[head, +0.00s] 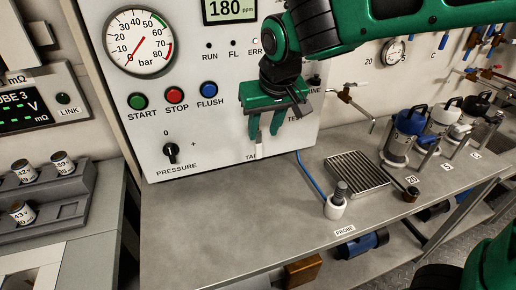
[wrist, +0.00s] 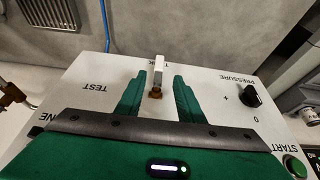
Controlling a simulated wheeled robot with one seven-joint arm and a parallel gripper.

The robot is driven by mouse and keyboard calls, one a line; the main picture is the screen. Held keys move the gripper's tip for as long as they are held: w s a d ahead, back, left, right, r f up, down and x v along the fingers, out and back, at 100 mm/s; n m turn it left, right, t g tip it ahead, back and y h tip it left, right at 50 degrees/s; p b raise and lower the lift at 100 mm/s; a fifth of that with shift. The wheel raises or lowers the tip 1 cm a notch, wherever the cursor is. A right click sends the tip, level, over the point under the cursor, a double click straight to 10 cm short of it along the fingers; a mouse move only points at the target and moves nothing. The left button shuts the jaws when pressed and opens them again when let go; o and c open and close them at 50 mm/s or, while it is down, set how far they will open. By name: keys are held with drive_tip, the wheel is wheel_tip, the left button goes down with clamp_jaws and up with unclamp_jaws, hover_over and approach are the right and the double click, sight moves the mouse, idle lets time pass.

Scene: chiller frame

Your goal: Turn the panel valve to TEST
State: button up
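The panel valve's pale lever (head: 259,150) points down at the panel's "TA…" label, which is partly hidden. The wrist view, where the panel appears upside down, shows the lever (wrist: 158,68) with a brass-coloured hub at its base. It points at a label of which "T" and "K" show. The TEST label (wrist: 95,88) is to the left there. My green gripper (head: 264,136) is open in front of the panel. In the wrist view my gripper (wrist: 160,76) has one finger on each side of the lever, with visible gaps.
The white panel (head: 215,135) also carries a pressure knob (head: 171,152), a gauge (head: 139,41) and start, stop and flush buttons. Below is a grey bench (head: 220,220) with a probe (head: 338,200), a blue cable and a drain grate (head: 357,172). Flasks stand at right.

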sight(259, 147)
drive_tip(key=x, duration=1)
drive_tip(key=shift+w+f, duration=0.1)
clamp_jaws()
drive_tip(key=shift+a, duration=0.1)
